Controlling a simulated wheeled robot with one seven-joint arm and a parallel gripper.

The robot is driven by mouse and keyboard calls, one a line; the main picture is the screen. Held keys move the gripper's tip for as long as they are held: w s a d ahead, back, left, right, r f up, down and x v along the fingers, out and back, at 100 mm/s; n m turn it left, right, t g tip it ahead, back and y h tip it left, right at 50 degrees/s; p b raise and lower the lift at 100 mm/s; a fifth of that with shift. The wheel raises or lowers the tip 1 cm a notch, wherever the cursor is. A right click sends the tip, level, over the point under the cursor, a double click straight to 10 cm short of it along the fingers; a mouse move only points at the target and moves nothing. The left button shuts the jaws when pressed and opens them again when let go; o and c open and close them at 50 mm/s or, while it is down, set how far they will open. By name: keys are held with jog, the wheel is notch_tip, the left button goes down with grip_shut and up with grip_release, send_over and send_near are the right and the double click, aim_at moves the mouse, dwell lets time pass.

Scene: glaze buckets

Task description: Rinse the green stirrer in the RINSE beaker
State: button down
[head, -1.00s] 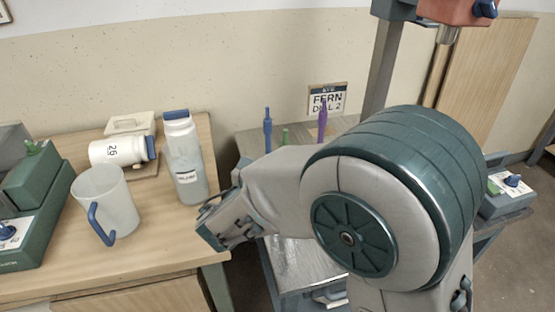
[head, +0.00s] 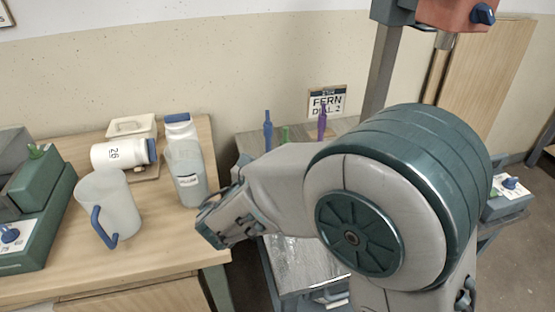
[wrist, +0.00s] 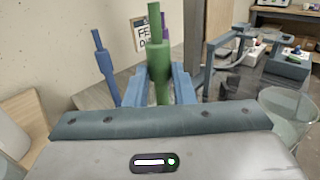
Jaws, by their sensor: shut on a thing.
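The green stirrer (wrist: 158,65) stands upright between the two blue fingers of my gripper (wrist: 160,88) in the wrist view. My gripper is shut on it. Its lower end is hidden behind my gripper. In the head view only a short green tip (head: 285,134) shows, and my arm hides my gripper. A translucent beaker (head: 187,172) with a small label stands on the wooden table; the label is too small to read surely. A clear vessel (wrist: 288,112) shows at the right of the wrist view.
A blue stirrer (head: 267,130) and a purple stirrer (head: 322,122) stand either side of the green tip. A jug with a blue handle (head: 107,205), a white jar lying on its side (head: 118,154) and a green device (head: 40,215) occupy the wooden table (head: 150,270).

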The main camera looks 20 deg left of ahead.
jog(key=shift+f, duration=0.1)
jog(key=shift+f+b, duration=1)
jog(key=shift+f, duration=0.25)
jog(key=shift+r+p, duration=1.05)
jog(key=shift+r, duration=0.3)
jog(key=shift+f, duration=0.1)
jog(key=shift+f+b, duration=1)
jog(key=shift+f, duration=0.25)
jog(key=shift+r+p, duration=1.05)
jog(key=shift+r, duration=0.3)
